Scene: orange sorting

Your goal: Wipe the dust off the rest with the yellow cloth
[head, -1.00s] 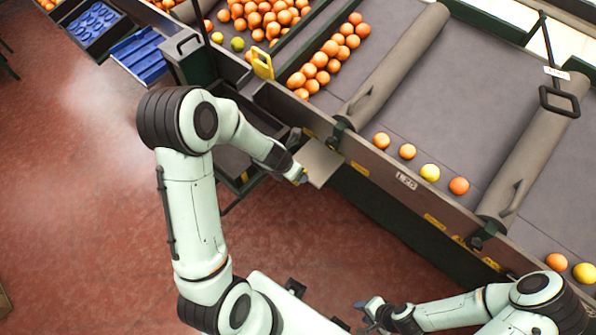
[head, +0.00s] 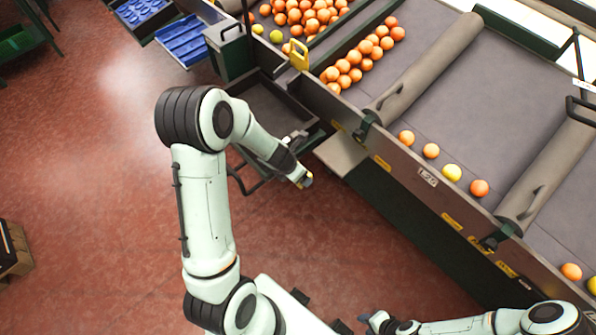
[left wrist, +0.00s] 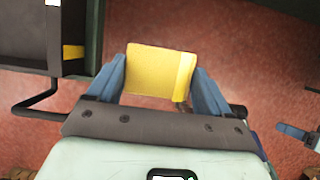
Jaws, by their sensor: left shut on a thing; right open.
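My left gripper (head: 305,181) is shut on the yellow cloth (left wrist: 155,72), which spans between its blue fingers in the left wrist view. The rest (head: 342,153), a flat beige plate, juts out from the side of the conveyor. The left gripper is just off its lower-left edge, over the floor. Any dust on the plate is too fine to make out. My right gripper (head: 374,321) is open and empty at the bottom of the head view, low and away from the plate.
The conveyor (head: 475,110) runs diagonally, with oranges and a yellow fruit (head: 452,172) along its near edge. A dark tray (head: 272,108) stands beside the plate, behind my left forearm. Blue crates (head: 183,41) lie at the upper left. The red floor (head: 330,240) in front is clear.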

